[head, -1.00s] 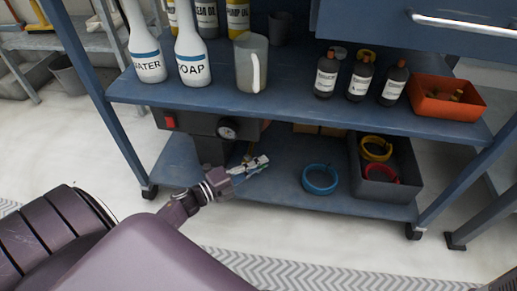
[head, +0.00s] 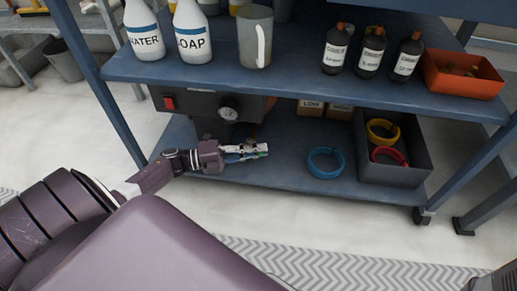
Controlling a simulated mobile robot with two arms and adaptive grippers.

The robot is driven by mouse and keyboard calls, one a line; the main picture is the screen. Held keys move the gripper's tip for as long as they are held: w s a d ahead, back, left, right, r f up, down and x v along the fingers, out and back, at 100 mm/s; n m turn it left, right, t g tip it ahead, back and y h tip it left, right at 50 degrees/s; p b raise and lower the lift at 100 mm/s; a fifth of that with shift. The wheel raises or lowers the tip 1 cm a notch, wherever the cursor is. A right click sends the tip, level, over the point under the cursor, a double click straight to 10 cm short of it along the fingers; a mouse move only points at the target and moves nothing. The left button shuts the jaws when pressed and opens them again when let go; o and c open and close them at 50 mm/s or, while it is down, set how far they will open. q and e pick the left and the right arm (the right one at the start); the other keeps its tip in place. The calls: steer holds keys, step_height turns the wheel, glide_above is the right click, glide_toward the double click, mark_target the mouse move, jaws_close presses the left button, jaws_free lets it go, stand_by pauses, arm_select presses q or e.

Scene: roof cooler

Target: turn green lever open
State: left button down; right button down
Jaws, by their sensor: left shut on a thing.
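My left gripper (head: 262,151) reaches in over the lower shelf, below the dark unit with a gauge. A small bit of green shows at its fingertips, which may be the green lever; the rest of the lever is hidden by the fingers. The gripper is shut on this thing. The dark unit (head: 190,103) hangs under the middle shelf, with a red switch (head: 169,104) on its left and a round gauge (head: 229,111) on its front. My right gripper is not in view.
A blue ring (head: 324,174) lies on the lower shelf (head: 290,178) right of the gripper. A dark bin (head: 393,173) holds a yellow and a red ring. Bottles, a pitcher (head: 255,38) and an orange tray (head: 460,77) stand on the shelf above.

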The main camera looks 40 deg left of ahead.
arm_select(q)
steer(key=shift+f, duration=0.1)
steer(key=c, duration=2)
jaws_free()
steer(key=shift+c, duration=0.2)
steer(key=v, duration=1.2)
steer(key=shift+c, duration=0.2)
